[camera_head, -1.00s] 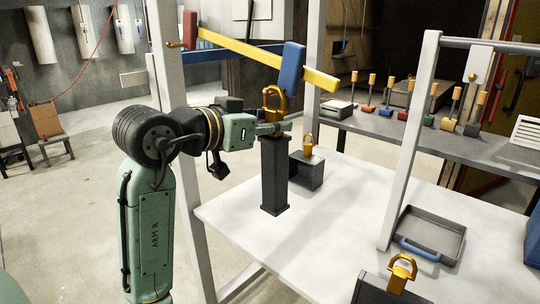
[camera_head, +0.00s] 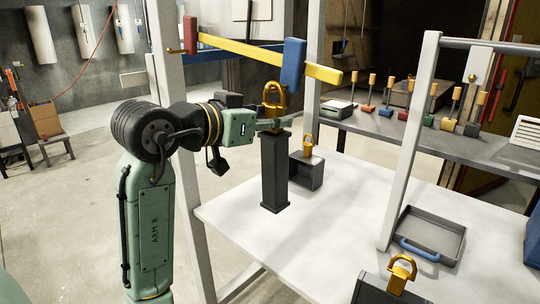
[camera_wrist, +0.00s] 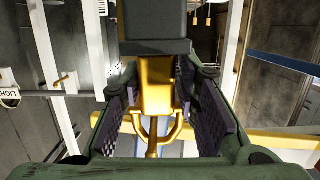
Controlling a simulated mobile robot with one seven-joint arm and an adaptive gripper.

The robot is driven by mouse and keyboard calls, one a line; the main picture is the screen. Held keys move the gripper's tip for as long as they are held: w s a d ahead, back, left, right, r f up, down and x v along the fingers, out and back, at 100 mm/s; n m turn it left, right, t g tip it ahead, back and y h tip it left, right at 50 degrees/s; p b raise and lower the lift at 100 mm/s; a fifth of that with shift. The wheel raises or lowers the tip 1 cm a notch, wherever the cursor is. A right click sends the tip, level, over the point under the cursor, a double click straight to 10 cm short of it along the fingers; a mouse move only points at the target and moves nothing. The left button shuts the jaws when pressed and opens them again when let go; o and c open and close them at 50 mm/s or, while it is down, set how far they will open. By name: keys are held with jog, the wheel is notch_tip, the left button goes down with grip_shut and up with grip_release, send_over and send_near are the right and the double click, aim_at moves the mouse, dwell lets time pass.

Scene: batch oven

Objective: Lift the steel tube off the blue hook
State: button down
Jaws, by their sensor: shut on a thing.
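The steel tube (camera_head: 275,172) is a dark grey square column with flanged ends, upright over the white table. A gold neck and shackle (camera_head: 274,97) top it. My gripper (camera_head: 274,124) reaches in from the left and is shut on the gold neck below the shackle. In the wrist view the fingers flank the gold neck (camera_wrist: 156,90). The blue hook (camera_head: 293,64) is a blue block on a yellow beam (camera_head: 245,51), just above and right of the shackle. I cannot tell whether the shackle still touches the hook.
A red block (camera_head: 190,35) hangs at the beam's left end. A grey weight (camera_head: 306,172) with a gold shackle stands behind the tube, and another (camera_head: 390,288) in front. A tray (camera_head: 438,228) lies right, past a white post (camera_head: 408,150). The table middle (camera_head: 335,225) is clear.

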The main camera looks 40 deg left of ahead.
jog(key=shift+r, duration=0.4)
jog(key=shift+s, duration=0.15)
